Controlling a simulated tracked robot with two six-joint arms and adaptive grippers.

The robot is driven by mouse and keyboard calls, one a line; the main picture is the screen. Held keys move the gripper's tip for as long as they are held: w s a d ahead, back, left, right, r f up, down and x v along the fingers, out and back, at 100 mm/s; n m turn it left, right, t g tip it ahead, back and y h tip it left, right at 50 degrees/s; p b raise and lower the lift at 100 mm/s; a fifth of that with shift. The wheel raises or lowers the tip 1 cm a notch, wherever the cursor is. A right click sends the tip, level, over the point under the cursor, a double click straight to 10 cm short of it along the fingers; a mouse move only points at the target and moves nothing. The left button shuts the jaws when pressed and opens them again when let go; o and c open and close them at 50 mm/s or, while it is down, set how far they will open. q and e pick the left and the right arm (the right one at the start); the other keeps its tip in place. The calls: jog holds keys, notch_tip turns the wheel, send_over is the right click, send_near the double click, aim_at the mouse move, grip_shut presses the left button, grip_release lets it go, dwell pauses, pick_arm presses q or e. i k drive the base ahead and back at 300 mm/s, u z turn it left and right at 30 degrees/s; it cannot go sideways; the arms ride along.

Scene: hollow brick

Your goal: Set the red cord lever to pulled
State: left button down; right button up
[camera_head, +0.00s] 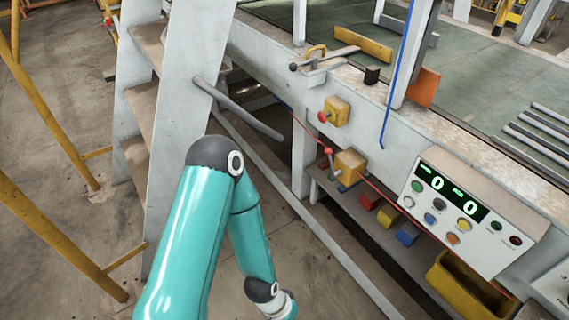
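The red cord (302,127) runs slantwise along the front of the white machine frame. A yellow switch box (350,165) sits on this line, below the table edge. A short lever with a red knob (328,152) stands at the left side of this box, its knob tipped up and slightly left. I cannot tell from this view alone whether it is set to pulled. Neither of my grippers shows. One teal arm of mine rises from the lower left, bends at a dark elbow and leaves at the bottom edge, so its gripper is hidden.
A yellow box with a red button (333,112) is above the lever. A control panel (465,205) with green digits stands at right. White steps (185,95) and a grey bar (238,108) are left.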

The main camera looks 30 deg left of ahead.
aim_at(328, 151)
jog(key=u, duration=0.5)
jog(key=k, duration=0.8)
jog(key=u, duration=0.15)
jog(key=i, duration=0.85)
jog(key=z, duration=0.1)
jog(key=k, duration=0.6)
jog(key=u, duration=0.45)
jog(key=i, duration=1.1)
jog(key=u, duration=0.5)
